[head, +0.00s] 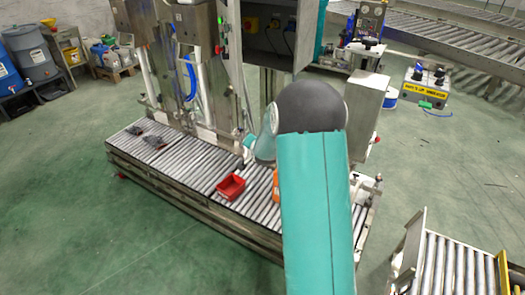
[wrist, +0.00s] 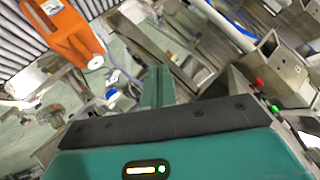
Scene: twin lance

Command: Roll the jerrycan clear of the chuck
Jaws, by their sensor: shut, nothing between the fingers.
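The orange jerrycan (wrist: 66,30) shows at the upper left of the wrist view, lying over the rollers, with a white cap (wrist: 96,62) at its lower right end. In the head view only a sliver of the jerrycan (head: 276,186) shows beside my teal arm, which hides the rest. My gripper (wrist: 160,72) is shut and empty in the wrist view, to the right of the jerrycan and apart from it. I cannot make out for sure which part is the chuck.
A red bin (head: 230,187) and dark grey pieces (head: 153,142) sit on the roller conveyor (head: 190,165). A steel machine frame (head: 185,60) rises behind it. A yellow-labelled control box (head: 426,84) stands at the right. The green floor at the front left is clear.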

